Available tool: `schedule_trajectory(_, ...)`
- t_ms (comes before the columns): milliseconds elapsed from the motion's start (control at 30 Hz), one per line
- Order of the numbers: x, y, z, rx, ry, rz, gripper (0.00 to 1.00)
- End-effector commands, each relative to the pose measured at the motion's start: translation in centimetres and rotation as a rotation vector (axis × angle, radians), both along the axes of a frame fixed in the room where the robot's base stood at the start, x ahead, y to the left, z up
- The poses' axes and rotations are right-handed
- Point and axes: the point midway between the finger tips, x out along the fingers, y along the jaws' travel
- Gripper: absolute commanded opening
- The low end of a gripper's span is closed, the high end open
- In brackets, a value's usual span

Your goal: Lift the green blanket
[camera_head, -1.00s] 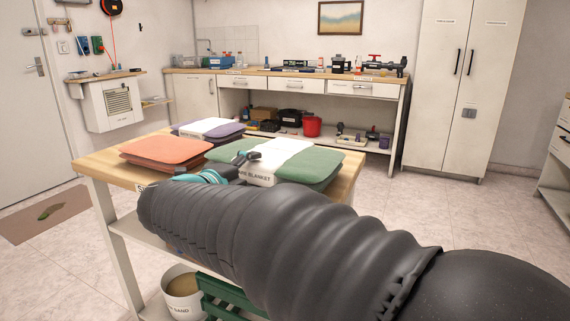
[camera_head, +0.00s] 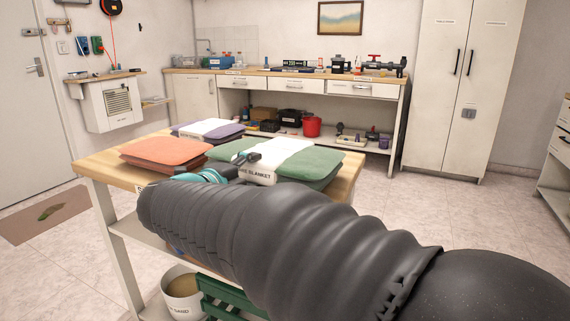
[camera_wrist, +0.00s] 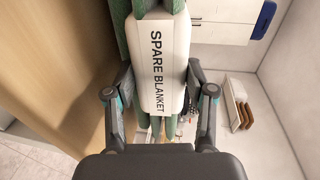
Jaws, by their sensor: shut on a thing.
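The green blanket (camera_head: 311,165) is folded, with a white band labelled "SPARE BLANKET" around its middle. It is on the wooden table, and the frames do not clearly show a gap under it. In the wrist view the blanket's edge (camera_wrist: 159,62) with the white band lies between the two fingers. My gripper (camera_wrist: 160,98) is shut on the blanket at the band. In the head view my gripper (camera_head: 243,167) is at the blanket's near left side, partly hidden by my arm.
An orange folded blanket (camera_head: 165,150) lies to the left on the wooden table (camera_head: 97,164). A purple folded blanket with a white band (camera_head: 208,129) lies behind. A sand bucket (camera_head: 183,285) and a green crate (camera_head: 228,299) are below. A workbench (camera_head: 290,76) stands at the back.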

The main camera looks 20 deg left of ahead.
Motion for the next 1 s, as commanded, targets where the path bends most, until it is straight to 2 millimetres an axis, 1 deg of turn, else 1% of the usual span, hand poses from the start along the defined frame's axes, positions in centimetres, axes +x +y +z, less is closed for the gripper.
schedule_trajectory(33, 0.0, 0.0, 0.7, 0.002, -0.003, 0.001, 0.0)
schedule_trajectory(600, 0.0, 0.0, 3.4, 0.002, -0.003, 0.001, 0.0)
schedule_trajectory(733, 0.0, 0.0, 3.7, 0.001, -0.003, 0.0, 0.0)
schedule_trajectory(1000, 0.0, 0.0, 3.7, 0.002, -0.003, 0.0, 0.0)
